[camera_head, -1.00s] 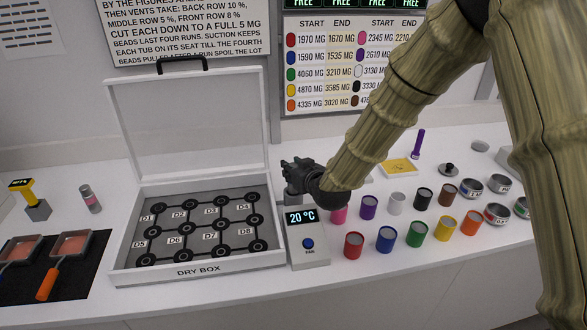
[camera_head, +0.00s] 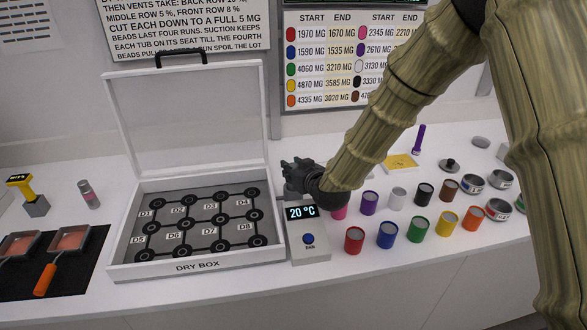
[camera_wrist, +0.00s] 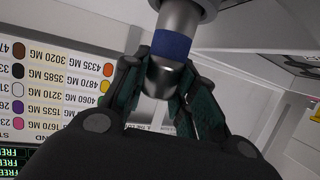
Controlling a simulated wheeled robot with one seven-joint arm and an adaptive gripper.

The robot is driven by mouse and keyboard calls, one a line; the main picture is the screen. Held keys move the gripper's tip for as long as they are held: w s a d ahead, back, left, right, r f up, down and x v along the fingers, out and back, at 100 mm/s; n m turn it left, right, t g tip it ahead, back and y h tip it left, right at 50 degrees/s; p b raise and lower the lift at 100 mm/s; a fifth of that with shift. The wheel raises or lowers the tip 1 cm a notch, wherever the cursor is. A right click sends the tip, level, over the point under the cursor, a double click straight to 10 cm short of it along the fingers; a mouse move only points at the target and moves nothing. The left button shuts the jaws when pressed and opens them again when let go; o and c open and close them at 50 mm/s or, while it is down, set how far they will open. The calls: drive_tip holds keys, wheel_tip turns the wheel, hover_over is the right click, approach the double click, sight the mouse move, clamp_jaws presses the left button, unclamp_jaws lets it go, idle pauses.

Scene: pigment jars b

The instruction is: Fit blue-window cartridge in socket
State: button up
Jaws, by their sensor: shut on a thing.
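My gripper (camera_wrist: 160,95) is shut on a metallic grey cylinder with a blue band, the blue-window cartridge (camera_wrist: 172,45), in the wrist view. The fingers grip its rounded grey end, and the blue band shows just beyond them. A wider grey cylindrical part (camera_wrist: 188,10) continues past the band at the top edge; I cannot tell whether it is the cartridge's body or a socket. The cartridge and socket are not clear there.
The open dry box (camera_head: 190,266) stands left of my gripper. Several coloured jars, including a red one (camera_head: 354,240) and a purple one (camera_head: 369,203), stand to the right. A yellow-handled tool (camera_head: 20,183) and pans (camera_head: 70,240) are at far left.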

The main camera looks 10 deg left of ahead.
drive_tip(key=shift+f, duration=0.4)
drive_tip(key=o, duration=1.1)
drive_tip(key=shift+r, duration=0.1)
drive_tip(key=v, duration=1.2)
drive_tip(key=shift+d, duration=0.1)
drive_tip(key=shift+w, duration=0.1)
